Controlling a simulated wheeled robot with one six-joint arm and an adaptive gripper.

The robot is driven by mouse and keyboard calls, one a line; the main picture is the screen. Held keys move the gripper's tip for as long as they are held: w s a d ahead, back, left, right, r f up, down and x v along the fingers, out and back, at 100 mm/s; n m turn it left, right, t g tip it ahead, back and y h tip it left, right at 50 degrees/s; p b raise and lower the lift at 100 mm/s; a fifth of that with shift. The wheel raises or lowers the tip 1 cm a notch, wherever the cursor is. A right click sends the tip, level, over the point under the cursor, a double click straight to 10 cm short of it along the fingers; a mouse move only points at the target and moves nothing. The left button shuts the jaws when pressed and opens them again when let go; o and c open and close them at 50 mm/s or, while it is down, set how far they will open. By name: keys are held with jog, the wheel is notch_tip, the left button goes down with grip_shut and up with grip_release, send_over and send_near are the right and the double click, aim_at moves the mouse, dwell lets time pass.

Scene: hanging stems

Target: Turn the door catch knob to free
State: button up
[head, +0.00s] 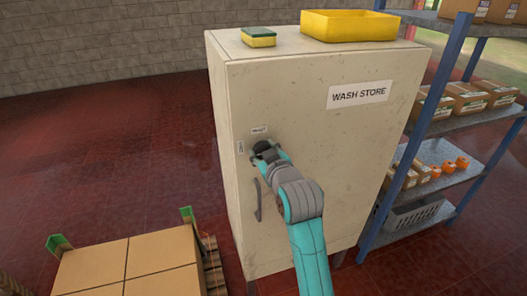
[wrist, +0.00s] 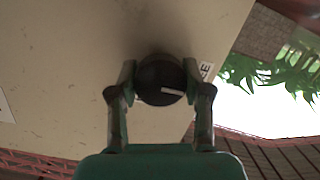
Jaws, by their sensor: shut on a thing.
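The pale metal cabinet (head: 300,195) marked WASH STORE stands in the middle of the head view. On its front is the black round door catch knob (wrist: 160,73), with a white pointer line on its face. In the wrist view the line runs toward the right edge, tilted slightly down. My gripper (head: 264,150) is at the knob, with one finger on each side of it, shut on it; it also shows in the wrist view (wrist: 160,82). A small label (wrist: 206,71) is partly hidden by the right finger. In the head view my gripper mostly hides the knob.
A dark door handle (head: 258,200) is below the knob. A label (head: 259,130) sits above the knob and another (head: 240,147) left of it. Cartons (head: 130,268) on a pallet stand front left; a shelf rack (head: 440,150) stands right. Red floor is open at left.

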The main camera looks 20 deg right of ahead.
dwell(0.4)
jog(key=o, duration=1.2)
jog(key=shift+c, duration=0.2)
jog(key=s+r, duration=0.2)
jog(key=s, duration=0.9)
jog(key=shift+s, duration=0.4)
